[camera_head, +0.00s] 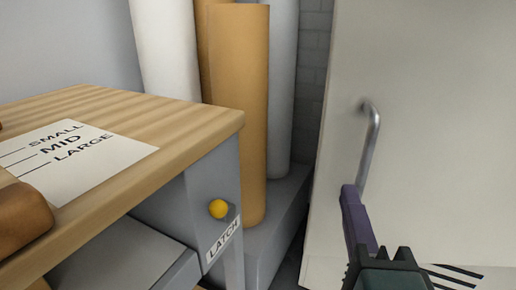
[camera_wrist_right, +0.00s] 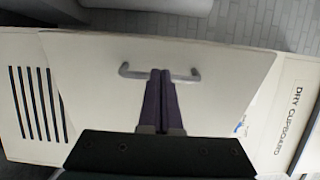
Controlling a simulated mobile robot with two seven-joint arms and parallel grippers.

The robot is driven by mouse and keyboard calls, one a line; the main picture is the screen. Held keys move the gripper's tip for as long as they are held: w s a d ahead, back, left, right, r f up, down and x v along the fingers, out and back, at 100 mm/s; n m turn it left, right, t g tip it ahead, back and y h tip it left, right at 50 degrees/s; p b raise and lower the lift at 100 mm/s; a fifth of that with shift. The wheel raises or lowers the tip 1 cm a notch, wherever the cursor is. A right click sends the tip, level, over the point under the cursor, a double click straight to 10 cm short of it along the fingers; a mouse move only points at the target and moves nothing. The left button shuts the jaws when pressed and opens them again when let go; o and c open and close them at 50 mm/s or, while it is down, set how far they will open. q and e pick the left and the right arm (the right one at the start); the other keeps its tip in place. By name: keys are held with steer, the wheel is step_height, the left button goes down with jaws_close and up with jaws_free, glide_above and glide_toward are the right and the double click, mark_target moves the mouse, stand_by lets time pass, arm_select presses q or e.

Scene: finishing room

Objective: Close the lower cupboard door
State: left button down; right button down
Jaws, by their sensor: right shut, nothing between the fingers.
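The cream cupboard door (camera_head: 430,120) fills the right side of the head view and also shows in the right wrist view (camera_wrist_right: 200,105). In the wrist view its outline sits askew to the cupboard front, so it looks ajar; how far I cannot tell. A grey bar handle (camera_head: 372,135) is on the door and also shows in the wrist view (camera_wrist_right: 190,76). My right gripper (camera_head: 349,188), with purple fingers, is shut and empty. Its fingertips (camera_wrist_right: 160,72) overlap the handle's middle in the wrist view; contact is unclear. My left gripper is out of view.
A wooden-topped bench (camera_head: 180,128) with a size card (camera_head: 80,165) and yellow latch knob (camera_head: 218,209) stands at left. A brown rounded object (camera_head: 22,222) lies on it. Tall rolls (camera_head: 240,110) stand behind. Black vent slots (camera_wrist_right: 38,105) and a "DRY CUPBOARD" label (camera_wrist_right: 287,118) mark the cupboard front.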

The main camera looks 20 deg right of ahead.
mark_target(334, 152)
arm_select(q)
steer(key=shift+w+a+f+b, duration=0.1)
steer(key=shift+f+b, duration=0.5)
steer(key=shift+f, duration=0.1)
arm_select(e)
steer(key=x, duration=0.9)
steer(key=shift+a, duration=0.15)
